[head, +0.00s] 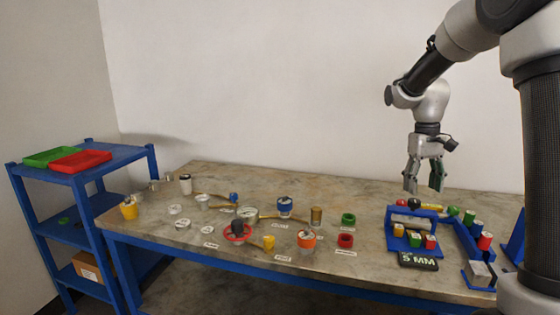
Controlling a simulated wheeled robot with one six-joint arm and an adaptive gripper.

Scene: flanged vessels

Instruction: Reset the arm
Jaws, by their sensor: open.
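My gripper (425,172) hangs at the end of my arm on the right side of the head view, fingers pointing down and apart. It is open, with nothing seen between its fingers. It is near the back edge of the stone-topped table (180,250), behind the blue rack (400,243). I cannot tell exactly how high its fingertips are above the table. The upper arm links are mine and fill the upper right.
The table holds several vessels and parts, among them a yellow cup (129,211), a red ring (237,233), a blue-topped vessel (285,207), an orange vessel (306,238) and a green ring (348,218). A blue shelf (75,202) with a green tray (50,157) and a red tray (80,161) stands left.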

